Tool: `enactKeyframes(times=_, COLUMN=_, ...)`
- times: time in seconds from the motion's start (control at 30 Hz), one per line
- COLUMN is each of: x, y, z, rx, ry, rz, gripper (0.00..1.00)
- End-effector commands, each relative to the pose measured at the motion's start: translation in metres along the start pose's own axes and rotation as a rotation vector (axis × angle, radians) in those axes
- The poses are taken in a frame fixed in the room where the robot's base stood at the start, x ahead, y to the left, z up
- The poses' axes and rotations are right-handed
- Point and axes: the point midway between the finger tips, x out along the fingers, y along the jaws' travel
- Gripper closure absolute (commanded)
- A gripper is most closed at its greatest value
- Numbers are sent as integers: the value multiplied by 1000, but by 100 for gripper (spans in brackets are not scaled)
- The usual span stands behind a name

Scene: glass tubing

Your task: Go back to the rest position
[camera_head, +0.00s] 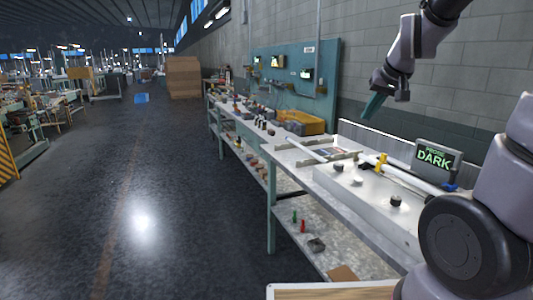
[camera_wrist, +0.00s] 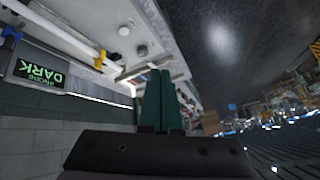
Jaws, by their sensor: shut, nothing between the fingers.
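My gripper (camera_head: 373,105) is raised in the air above the workbench, its green fingers pointing down and to the left. In the wrist view the two green fingers (camera_wrist: 160,100) lie side by side, shut, with nothing between them. Below it a white tube (camera_head: 412,180) lies along the bench top, with a yellow clamp (camera_head: 381,163) on it. A display (camera_head: 436,158) reading "DARK" stands behind the tube; it also shows upside down in the wrist view (camera_wrist: 38,74).
The long workbench (camera_head: 285,158) runs along the grey wall and carries small dark knobs (camera_head: 396,201) and a yellow bin (camera_head: 302,122). A teal board (camera_head: 290,75) stands behind it. The floor (camera_head: 150,180) to the left is open. Cardboard boxes (camera_head: 183,77) stand far back.

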Motion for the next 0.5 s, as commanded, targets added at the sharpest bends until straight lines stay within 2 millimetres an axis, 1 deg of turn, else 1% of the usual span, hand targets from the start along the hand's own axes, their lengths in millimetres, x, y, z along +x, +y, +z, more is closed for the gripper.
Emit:
enactKeyframes(times=0.03, x=-22, y=-4, z=8, rx=23, ry=5, rz=-18, gripper=100)
enactKeyframes(times=0.2, x=-80, y=-17, z=44, rx=98, ry=-8, rz=-52, gripper=100)
enactKeyframes(times=0.33, x=-114, y=-23, z=74, rx=145, ry=-17, rz=-54, gripper=100)
enactKeyframes(times=0.4, x=-126, y=-24, z=88, rx=163, ry=-21, rz=-50, gripper=100)
enactKeyframes(times=0.5, x=-137, y=-26, z=102, rx=184, ry=-24, rz=-44, gripper=100)
